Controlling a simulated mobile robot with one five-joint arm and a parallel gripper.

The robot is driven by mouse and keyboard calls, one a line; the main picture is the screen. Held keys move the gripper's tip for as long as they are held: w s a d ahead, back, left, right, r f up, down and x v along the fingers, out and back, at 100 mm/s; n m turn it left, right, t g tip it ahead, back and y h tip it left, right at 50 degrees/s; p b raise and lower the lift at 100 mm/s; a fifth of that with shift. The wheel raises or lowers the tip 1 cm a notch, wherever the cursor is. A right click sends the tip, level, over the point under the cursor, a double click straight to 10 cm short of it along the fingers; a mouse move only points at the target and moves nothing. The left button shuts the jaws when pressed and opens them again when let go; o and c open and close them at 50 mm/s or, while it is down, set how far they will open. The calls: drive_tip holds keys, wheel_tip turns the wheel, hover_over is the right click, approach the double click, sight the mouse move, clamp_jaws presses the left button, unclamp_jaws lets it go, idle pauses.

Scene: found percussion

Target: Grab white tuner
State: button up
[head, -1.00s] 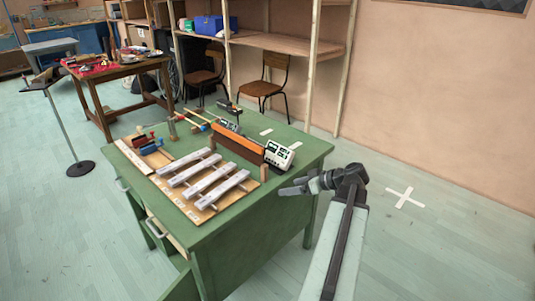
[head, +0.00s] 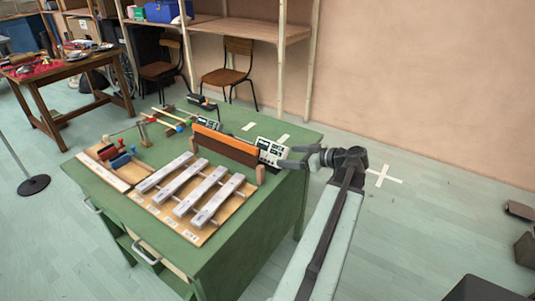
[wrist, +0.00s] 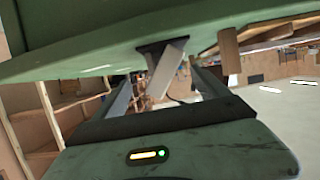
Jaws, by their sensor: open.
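The white tuner (head: 271,151), a pale boxy device with dark displays, stands tilted up near the far right edge of the green desk (head: 225,255), beside the orange panel. My gripper (head: 287,158) reaches in from the right, just beside the tuner, its fingers partly overlapping its right side in the head view. In the wrist view the desk appears upside down at the top. There, a pale slanted slab (wrist: 170,66), apparently the tuner seen edge-on, shows between my open fingers (wrist: 165,88). I cannot tell whether the fingers touch it.
A bar instrument (head: 195,190) and an orange panel (head: 225,142) on wooden supports lie left of the tuner. Red and blue items (head: 115,155), sticks and a small dark device (head: 207,123) are further left.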

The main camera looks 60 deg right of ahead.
sight(273, 155)
drive_tip(key=shift+b+x, duration=0.4)
drive_tip(key=shift+x, duration=0.8)
drive_tip(key=x, duration=0.1)
drive_tip(key=b+x, duration=0.1)
drive_tip(key=x, duration=0.2)
drive_tip(key=shift+w+a, duration=0.3)
drive_tip(key=shift+a, duration=0.05)
drive_tip(key=shift+w, duration=0.4)
drive_tip(key=c, duration=1.8)
drive_tip(key=shift+o, duration=0.2)
drive_tip(key=shift+r, duration=0.1)
